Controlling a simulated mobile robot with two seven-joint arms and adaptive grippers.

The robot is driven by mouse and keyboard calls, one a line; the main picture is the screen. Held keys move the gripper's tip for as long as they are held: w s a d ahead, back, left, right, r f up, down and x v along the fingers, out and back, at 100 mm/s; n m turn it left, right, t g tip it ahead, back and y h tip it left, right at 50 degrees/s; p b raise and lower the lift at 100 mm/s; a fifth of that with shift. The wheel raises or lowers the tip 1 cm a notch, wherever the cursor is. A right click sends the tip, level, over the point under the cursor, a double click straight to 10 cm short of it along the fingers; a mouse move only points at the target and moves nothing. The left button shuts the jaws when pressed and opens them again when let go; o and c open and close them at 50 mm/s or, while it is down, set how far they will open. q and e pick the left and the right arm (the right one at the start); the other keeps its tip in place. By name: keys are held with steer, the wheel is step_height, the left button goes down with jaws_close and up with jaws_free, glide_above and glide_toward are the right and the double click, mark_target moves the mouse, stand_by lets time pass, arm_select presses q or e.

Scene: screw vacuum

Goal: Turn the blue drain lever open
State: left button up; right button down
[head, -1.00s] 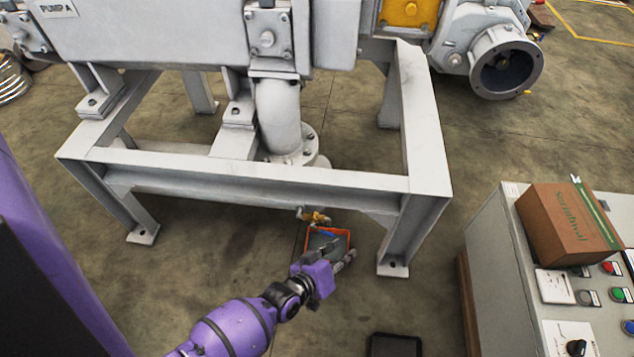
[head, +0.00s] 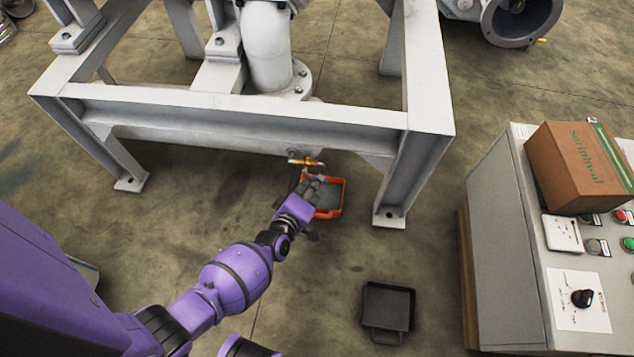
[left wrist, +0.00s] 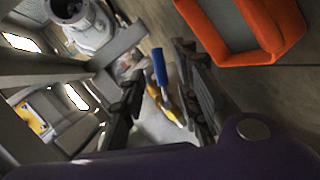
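The brass drain valve (head: 308,162) hangs under the front beam of the grey frame. In the left wrist view the blue lever (left wrist: 159,66) sticks out from the brass valve body (left wrist: 168,104). My left gripper (head: 314,184) is just below the valve in the head view and hides most of the lever there. In the left wrist view its two fingers (left wrist: 158,88) are apart, one on each side of the lever, with gaps visible. I cannot tell whether either finger touches it. My right gripper is not in view.
An orange tray (head: 332,213) sits on the floor under the valve, and it also shows in the left wrist view (left wrist: 287,14). The frame's front beam (head: 230,115) is above my gripper. A black tray (head: 388,310) and a control cabinet (head: 490,215) stand to the right.

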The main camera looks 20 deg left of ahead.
arm_select(q)
steer(key=shift+b+x, duration=0.35)
steer(key=shift+x, duration=0.75)
steer(key=shift+c, duration=0.2)
jaws_close()
